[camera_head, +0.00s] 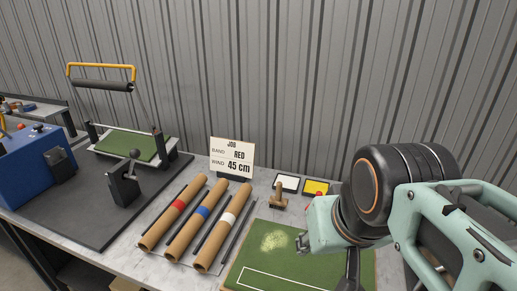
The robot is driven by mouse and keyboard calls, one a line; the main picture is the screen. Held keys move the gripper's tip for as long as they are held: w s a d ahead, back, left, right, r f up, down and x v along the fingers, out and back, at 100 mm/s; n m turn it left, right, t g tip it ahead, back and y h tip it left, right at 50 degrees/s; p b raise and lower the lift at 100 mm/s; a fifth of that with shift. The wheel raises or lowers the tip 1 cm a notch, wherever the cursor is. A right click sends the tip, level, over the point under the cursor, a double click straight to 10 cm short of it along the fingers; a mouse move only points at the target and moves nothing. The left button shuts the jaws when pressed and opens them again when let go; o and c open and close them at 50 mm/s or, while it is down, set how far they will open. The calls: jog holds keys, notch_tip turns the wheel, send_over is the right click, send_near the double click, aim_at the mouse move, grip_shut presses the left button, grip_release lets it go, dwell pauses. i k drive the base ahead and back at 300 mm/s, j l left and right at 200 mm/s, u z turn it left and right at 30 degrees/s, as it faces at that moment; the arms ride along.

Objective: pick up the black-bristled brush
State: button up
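A small brown block with an upright handle (278,197), which looks like the brush, stands on the grey table behind the green turf sheet. Its bristles are too small to make out. My gripper (351,268) is at the lower right, in front of and to the right of the brush, over the right part of the turf. A dark finger points down; the rest is hidden by the hand and arm. I cannot tell whether it is open or shut.
The green turf (255,262) has a pale patch and a white outline. A job sign (232,158) and a yellow-faced card (315,187) stand behind.

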aim_at(276, 201)
jog(key=i+j, duration=0.1)
jog(key=j, duration=0.2)
jog(key=i+j, duration=0.1)
jog(key=j, duration=0.25)
jog(key=i+j+u, duration=0.1)
jog(key=j, duration=0.2)
jog(key=j+u, duration=0.1)
jog(key=j, duration=0.2)
jog(key=i+z, duration=0.1)
